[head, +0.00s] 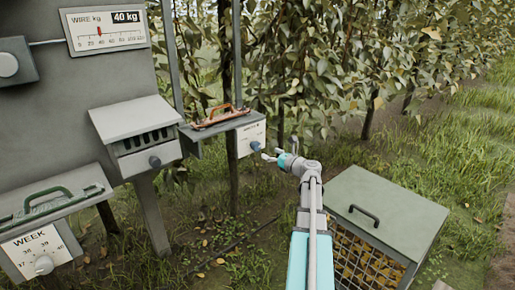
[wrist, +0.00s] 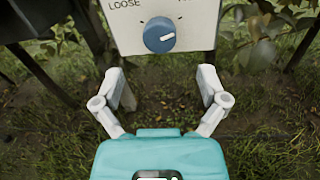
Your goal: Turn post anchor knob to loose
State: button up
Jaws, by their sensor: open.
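The post anchor knob (wrist: 158,35) is a round blue dial on a white plate (wrist: 205,30). Its pale mark points to the right and slightly up, away from the word LOOSE at upper left. The label at the right is cut off. In the head view the knob (head: 256,146) sits on the front plate of a small grey shelf box (head: 222,124). My gripper (wrist: 160,85) is open and empty, its fingers spread wide below the knob in the wrist view. In the head view my gripper (head: 268,154) is close to the knob, at its right; I cannot tell the exact gap.
A grey panel with a WIRE kg gauge (head: 108,29) reading 40 kg stands at left. Beside it are a vented box (head: 135,130) with a knob and a WEEK dial (head: 43,264). A lidded crate (head: 385,210) stands at right.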

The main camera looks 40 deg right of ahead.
aim_at(258, 147)
jog(key=w, duration=0.7)
jog(key=shift+w+a, duration=0.25)
jog(key=shift+a, duration=0.05)
jog(key=c, duration=1.1)
